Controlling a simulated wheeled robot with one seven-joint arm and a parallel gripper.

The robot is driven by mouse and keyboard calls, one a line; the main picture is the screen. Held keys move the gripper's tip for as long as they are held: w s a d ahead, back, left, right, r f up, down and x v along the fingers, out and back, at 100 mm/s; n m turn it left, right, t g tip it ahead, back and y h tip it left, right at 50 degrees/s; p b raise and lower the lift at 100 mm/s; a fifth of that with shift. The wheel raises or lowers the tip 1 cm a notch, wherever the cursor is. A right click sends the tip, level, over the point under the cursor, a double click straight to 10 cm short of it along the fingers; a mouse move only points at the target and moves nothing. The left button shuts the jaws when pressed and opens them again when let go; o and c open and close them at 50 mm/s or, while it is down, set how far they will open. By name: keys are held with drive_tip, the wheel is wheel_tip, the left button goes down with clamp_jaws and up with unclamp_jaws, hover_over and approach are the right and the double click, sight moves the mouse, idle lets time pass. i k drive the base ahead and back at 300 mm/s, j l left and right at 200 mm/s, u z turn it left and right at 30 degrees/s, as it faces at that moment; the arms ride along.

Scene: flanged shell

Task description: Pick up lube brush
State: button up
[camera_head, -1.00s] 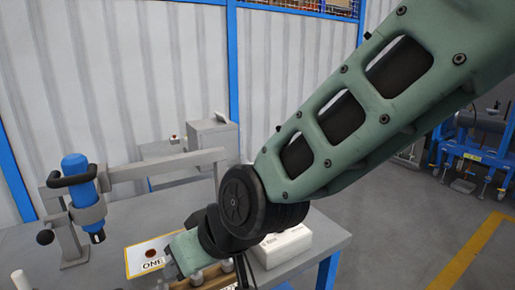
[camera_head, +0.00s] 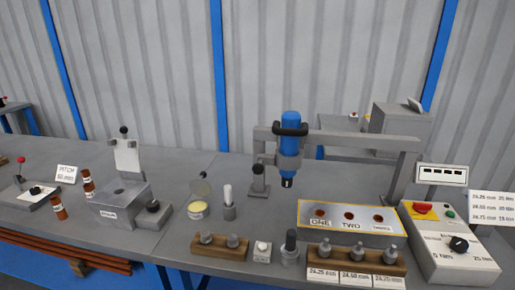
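What looks like the lube brush (camera_head: 228,194), a slim upright piece with a pale top, stands in a small grey holder (camera_head: 229,213) on the workbench. Its bristles are not visible. Just left of it is an open round tin (camera_head: 197,210) with pale yellow contents, its lid tilted up behind. My gripper is not in the head view, so its position and hold cannot be seen.
A blue tool on a grey stand (camera_head: 290,140) is right of the brush, behind a yellow-edged panel (camera_head: 349,230). Wooden blocks with metal pieces (camera_head: 219,248) line the front edge. A grey fixture (camera_head: 123,203) stands left. A control box (camera_head: 440,250) is at right.

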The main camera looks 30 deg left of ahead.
sight(227, 192)
drive_tip(key=u, duration=1.1)
